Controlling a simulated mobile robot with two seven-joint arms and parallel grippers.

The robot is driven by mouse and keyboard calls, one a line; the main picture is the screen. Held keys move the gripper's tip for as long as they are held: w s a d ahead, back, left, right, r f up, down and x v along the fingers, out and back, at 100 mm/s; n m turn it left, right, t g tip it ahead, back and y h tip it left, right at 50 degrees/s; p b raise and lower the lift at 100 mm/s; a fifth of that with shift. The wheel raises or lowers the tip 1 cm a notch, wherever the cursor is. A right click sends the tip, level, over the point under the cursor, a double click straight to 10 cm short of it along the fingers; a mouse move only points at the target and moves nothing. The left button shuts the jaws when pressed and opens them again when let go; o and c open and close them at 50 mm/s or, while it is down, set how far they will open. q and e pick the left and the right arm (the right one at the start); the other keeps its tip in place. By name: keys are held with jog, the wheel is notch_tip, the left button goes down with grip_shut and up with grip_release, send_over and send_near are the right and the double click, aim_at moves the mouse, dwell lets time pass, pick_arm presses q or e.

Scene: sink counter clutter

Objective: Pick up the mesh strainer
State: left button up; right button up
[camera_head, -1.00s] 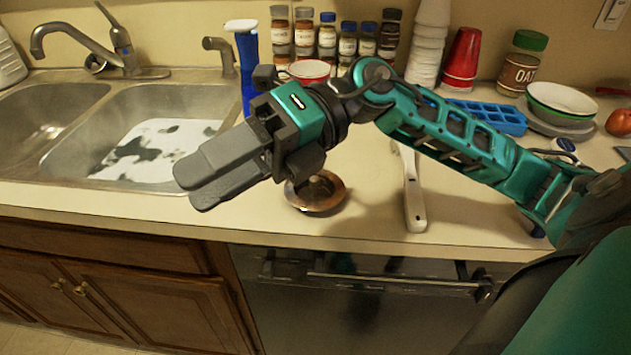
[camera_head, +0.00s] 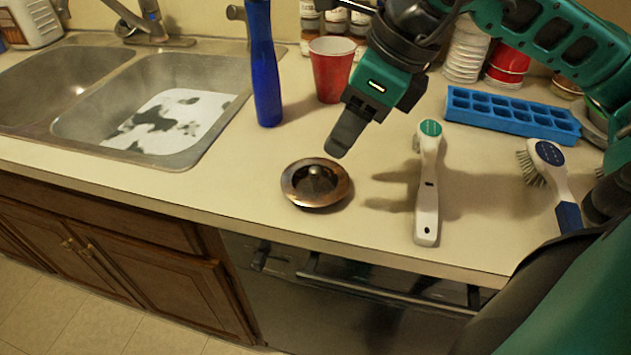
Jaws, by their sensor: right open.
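The mesh strainer (camera_head: 295,187) looks like a round, coppery-brown metal sink strainer with a raised knob in its middle. It lies flat on the counter, right of the sink. My right gripper (camera_head: 342,143) points down, just behind and to the right of the strainer, above the counter and apart from it. It is open and empty. It is seen edge-on, so one finger largely covers the other. My left gripper is out of view.
A blue bottle (camera_head: 264,80) and a red cup (camera_head: 329,75) stand behind the strainer. A white-handled brush (camera_head: 428,190) lies to its right, with a blue ice tray (camera_head: 510,116) and another brush (camera_head: 553,175) beyond. The double sink (camera_head: 70,130) is left. The counter in front is clear.

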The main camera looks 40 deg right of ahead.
aim_at(316, 169)
jog(key=x, duration=0.3)
jog(key=shift+w+a+f, duration=0.1)
jog(key=shift+w+f, duration=0.05)
jog(key=shift+f, duration=0.15)
jog(key=shift+w+x, duration=0.2)
jog(key=shift+x, duration=1.2)
jog(key=shift+w+x, duration=0.2)
jog(key=shift+x, duration=1.15)
jog(key=shift+r, duration=0.15)
jog(key=shift+c, duration=0.2)
grip_shut()
